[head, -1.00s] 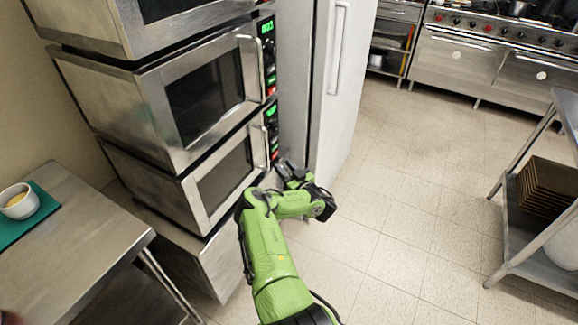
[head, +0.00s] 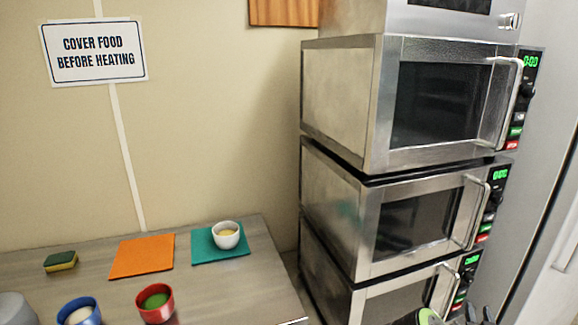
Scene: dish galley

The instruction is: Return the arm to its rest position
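My green arm shows only as a small piece at the bottom edge of the head view, in front of the lowest microwave (head: 398,300). Dark parts at the bottom edge (head: 480,316), right of the green piece, look like my gripper, mostly cut off by the frame. I cannot tell whether it is open or shut, or whether it holds anything.
Microwaves are stacked, doors closed, including the middle one (head: 330,195). The left table (head: 262,275) bears a white bowl (head: 226,236) on a teal mat (head: 205,255), an orange mat (head: 140,257), a sponge (head: 60,262), a red bowl (head: 140,312) and a blue bowl (head: 66,306).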

